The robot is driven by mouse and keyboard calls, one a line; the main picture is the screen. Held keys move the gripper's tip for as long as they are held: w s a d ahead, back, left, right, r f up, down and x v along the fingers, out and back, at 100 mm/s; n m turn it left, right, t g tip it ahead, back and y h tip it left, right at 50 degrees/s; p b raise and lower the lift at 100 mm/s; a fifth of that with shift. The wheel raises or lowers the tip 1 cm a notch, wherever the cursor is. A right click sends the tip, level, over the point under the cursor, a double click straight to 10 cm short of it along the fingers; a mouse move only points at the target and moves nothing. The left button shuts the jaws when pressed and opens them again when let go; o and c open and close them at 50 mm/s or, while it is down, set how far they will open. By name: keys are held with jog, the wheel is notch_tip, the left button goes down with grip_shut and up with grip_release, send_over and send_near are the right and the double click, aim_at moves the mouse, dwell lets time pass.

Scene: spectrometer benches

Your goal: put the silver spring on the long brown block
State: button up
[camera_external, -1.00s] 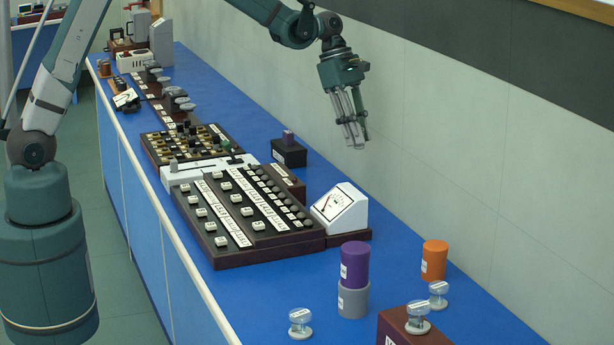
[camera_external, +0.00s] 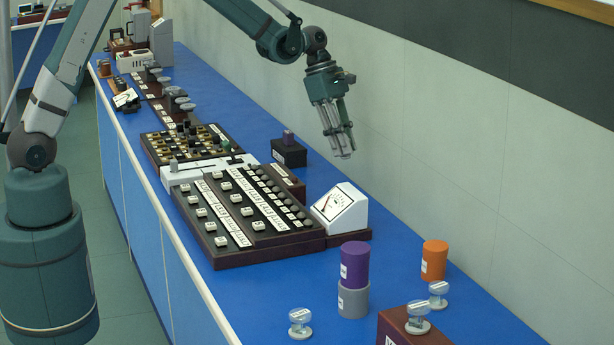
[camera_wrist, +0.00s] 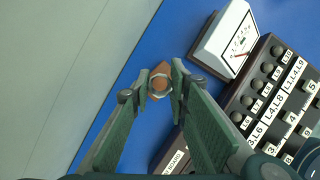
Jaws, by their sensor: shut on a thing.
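My gripper (camera_external: 341,156) is above the bench between the meter and the wall. In the wrist view its fingers (camera_wrist: 161,84) are closed on a small orange-brown thing with a pale silvery ring (camera_wrist: 160,82). I cannot make out spring coils, so I cannot tell whether this is the silver spring. A low brown block with a white label (camera_external: 290,180) lies along the wall side of the large panel, below and left of my gripper. A labelled brown block also shows at the bottom of the wrist view (camera_wrist: 176,160); it is partly hidden by a finger.
A white meter (camera_external: 341,207) stands beside the dark button panel (camera_external: 262,246). A dark box (camera_external: 288,154) with a purple piece is behind. A purple cylinder (camera_external: 354,262) on a grey one (camera_external: 353,302), and an orange cylinder (camera_external: 434,260), stand nearer. Blue bench is bare along the wall.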

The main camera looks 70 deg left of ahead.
jog(key=shift+f, duration=3.1)
jog(key=shift+f, duration=1.9)
jog(key=shift+f+b, duration=0.2)
jog(key=shift+b, duration=0.1)
jog(key=o, duration=0.8)
jog(key=shift+c, duration=0.2)
jog(key=shift+r, duration=0.2)
jog(key=v, duration=1.2)
jog(key=shift+p, duration=0.35)
